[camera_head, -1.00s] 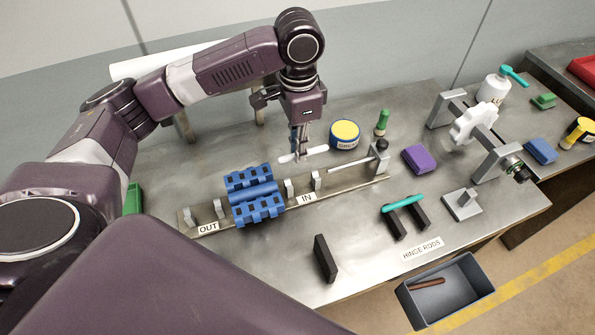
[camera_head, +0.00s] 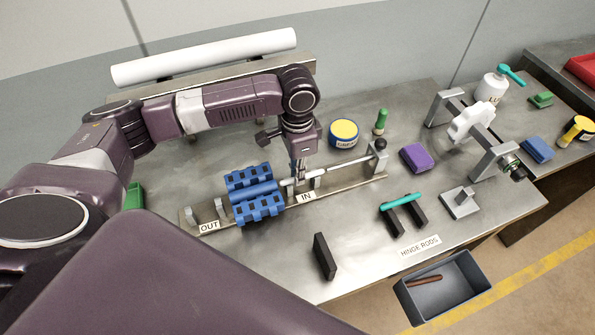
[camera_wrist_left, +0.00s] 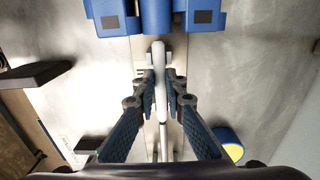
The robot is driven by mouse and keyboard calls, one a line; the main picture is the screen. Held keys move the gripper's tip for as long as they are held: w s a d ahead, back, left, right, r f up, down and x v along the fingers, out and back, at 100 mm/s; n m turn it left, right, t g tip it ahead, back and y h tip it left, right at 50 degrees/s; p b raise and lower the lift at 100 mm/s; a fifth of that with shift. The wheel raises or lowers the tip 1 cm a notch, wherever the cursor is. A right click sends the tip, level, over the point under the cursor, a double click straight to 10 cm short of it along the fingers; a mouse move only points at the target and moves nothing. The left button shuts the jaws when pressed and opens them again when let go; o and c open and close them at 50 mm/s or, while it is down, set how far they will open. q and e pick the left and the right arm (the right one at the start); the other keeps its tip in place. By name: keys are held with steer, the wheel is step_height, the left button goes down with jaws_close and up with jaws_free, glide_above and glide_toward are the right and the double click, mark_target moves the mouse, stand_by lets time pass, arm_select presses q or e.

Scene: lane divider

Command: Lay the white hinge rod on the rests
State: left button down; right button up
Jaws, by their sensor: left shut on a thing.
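The white hinge rod (camera_head: 287,183) lies level over the IN side of the grey rail (camera_head: 347,187), its left end close to the blue hinge knuckles (camera_head: 256,207). My left gripper (camera_head: 300,178) is shut on the rod, just above the small grey rests (camera_head: 317,183). In the left wrist view the rod (camera_wrist_left: 158,62) runs between the fingers (camera_wrist_left: 160,95), roughly in line with the rail, with the blue knuckles (camera_wrist_left: 165,18) ahead. The fingers partly hide the rests, so I cannot tell whether the rod touches them. My right gripper is not in view.
A plunger with a dark knob (camera_head: 380,145) stands at the rail's right end. A yellow-topped tin (camera_head: 344,132) is behind. A teal rod (camera_head: 401,200) lies on dark stands, and an empty dark stand (camera_head: 324,257) is in front. A grey bin (camera_head: 447,287) holds a brown rod.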

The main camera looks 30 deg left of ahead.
arm_select(q)
steer(key=c, duration=2)
jaws_free()
steer(key=shift+f, duration=0.1)
steer(key=shift+r+b, duration=1)
steer(key=shift+r, duration=5.15)
